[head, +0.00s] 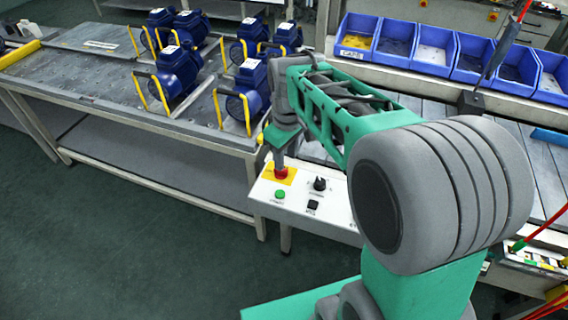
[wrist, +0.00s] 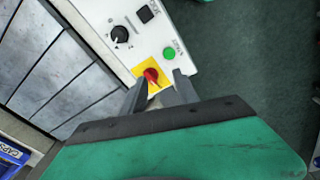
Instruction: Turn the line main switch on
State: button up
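The main switch is a red knob (wrist: 151,75) on a yellow plate (wrist: 141,70) at a corner of the white control panel (wrist: 185,20). In the head view the red knob (head: 281,173) shows at the panel's far left, below my gripper (head: 281,150). In the wrist view my gripper (wrist: 159,77) has its two dark fingers apart, with the knob between or just beyond their tips. I cannot tell whether they touch it. The switch's on or off position is not readable.
A green button (wrist: 169,53), a black dial (wrist: 120,35) and a black square switch (wrist: 146,13) sit close by on the panel. A bench (head: 110,84) with several blue pumps stands behind left. Blue bins (head: 433,50) line the back right.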

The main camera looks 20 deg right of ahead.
jog(key=w+f+n, duration=0.1)
jog(key=w, duration=0.1)
jog(key=w+f+n, duration=0.1)
jog(key=w+f, duration=0.1)
jog(key=w+f+n+g, duration=0.1)
jog(key=w+f, duration=0.1)
jog(key=w, duration=0.1)
jog(key=shift+w+d+n, duration=0.1)
jog(key=shift+d+n, duration=0.3)
notch_tip(320, 180, down, 8)
jog(key=shift+r, duration=0.2)
jog(key=shift+c, duration=0.6)
grip_shut()
